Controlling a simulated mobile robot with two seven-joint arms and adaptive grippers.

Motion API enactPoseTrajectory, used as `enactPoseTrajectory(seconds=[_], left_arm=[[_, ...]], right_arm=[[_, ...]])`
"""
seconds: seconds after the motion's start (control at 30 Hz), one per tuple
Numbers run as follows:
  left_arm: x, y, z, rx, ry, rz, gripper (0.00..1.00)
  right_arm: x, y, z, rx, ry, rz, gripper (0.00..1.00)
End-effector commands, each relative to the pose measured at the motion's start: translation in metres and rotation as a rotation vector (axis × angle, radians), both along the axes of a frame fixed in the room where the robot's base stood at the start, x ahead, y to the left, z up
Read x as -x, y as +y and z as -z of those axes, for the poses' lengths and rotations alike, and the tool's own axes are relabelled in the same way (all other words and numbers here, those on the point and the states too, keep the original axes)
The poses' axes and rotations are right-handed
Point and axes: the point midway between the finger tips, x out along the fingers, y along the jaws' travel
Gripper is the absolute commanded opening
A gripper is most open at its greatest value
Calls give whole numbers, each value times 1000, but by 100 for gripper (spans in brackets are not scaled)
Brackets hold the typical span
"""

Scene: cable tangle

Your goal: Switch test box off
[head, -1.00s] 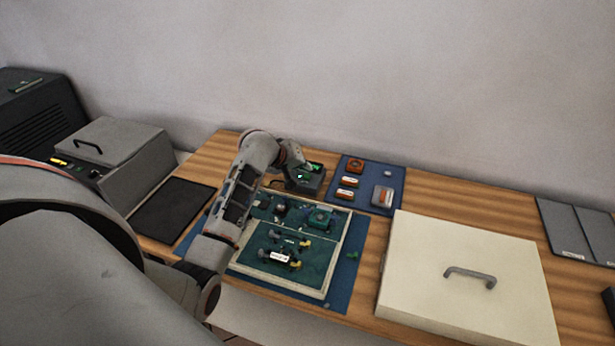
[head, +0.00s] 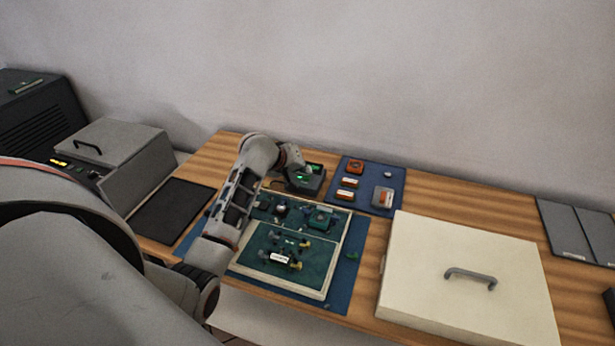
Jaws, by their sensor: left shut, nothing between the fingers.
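The test box is the small dark box (head: 309,184) near the back of the table, behind the green board. Green lit spots show on its top. My left gripper (head: 303,168) is at the box's upper left side, its fingers pointing down toward the top. It is shut with nothing held. Whether its tips touch the box I cannot tell. The gripper and wrist hide part of the box's left side, and the switch cannot be made out. My right gripper is not in view.
A framed green board (head: 285,262) with connectors and cables lies on a blue mat (head: 346,280) before the box. A smaller blue mat (head: 371,172) with orange and white parts lies to the right. A cream lidded box (head: 430,250) fills the right front. A black mat (head: 172,212) lies left.

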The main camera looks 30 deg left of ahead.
Motion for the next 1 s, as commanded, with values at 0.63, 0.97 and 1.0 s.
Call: enactPoseTrajectory(seconds=[0.63,0.97,1.0], left_arm=[[0,0,1,0,1,1,0],[0,0,9,0,1,1,0],[0,0,9,0,1,0,0]], right_arm=[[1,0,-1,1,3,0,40],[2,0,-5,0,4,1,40],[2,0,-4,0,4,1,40]])
